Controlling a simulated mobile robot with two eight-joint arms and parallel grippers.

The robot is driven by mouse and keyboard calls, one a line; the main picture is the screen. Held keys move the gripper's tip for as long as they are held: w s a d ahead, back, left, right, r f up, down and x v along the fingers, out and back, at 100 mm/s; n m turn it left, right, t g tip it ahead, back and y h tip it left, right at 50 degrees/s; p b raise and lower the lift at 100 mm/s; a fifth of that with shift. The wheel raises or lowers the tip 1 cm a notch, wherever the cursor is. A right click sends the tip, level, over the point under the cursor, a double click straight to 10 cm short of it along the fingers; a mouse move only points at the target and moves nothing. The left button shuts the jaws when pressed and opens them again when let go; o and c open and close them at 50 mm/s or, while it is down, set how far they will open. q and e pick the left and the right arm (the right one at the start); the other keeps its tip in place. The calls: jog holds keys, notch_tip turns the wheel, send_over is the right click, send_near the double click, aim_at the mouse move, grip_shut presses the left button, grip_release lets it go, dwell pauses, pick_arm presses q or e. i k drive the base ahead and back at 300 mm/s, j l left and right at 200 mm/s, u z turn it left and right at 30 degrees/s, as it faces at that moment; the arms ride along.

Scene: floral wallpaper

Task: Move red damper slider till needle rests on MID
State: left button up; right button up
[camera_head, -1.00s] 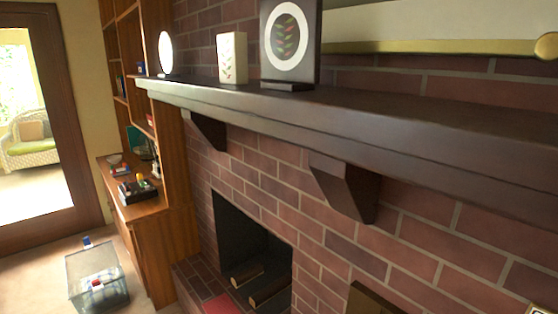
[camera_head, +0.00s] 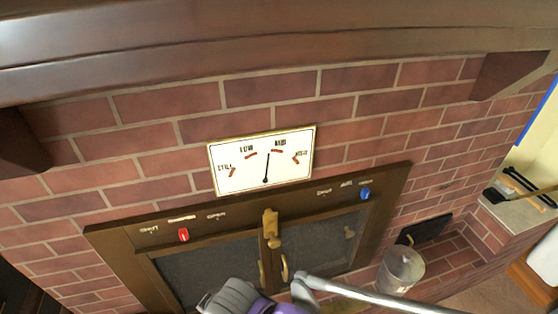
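The red slider (camera_head: 183,235) sits toward the left of the dark bronze strip above the fireplace doors, with small labels beside it. The white gauge (camera_head: 240,182) is on the brick wall above the strip. Its black needle (camera_head: 266,168) points nearly straight up, between the LOW and MID marks and not on MID. A blue slider (camera_head: 365,194) sits at the right end of the strip.
A brass latch (camera_head: 270,225) sits between the glass doors. A bucket (camera_head: 402,271) stands right. The mantel (camera_head: 290,48) overhangs above.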

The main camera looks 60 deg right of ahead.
aim_at(183, 234)
jog(key=z, duration=1.45)
jog(key=k+l, duration=0.3)
jog(key=l, duration=0.25)
jog(key=u, duration=0.05)
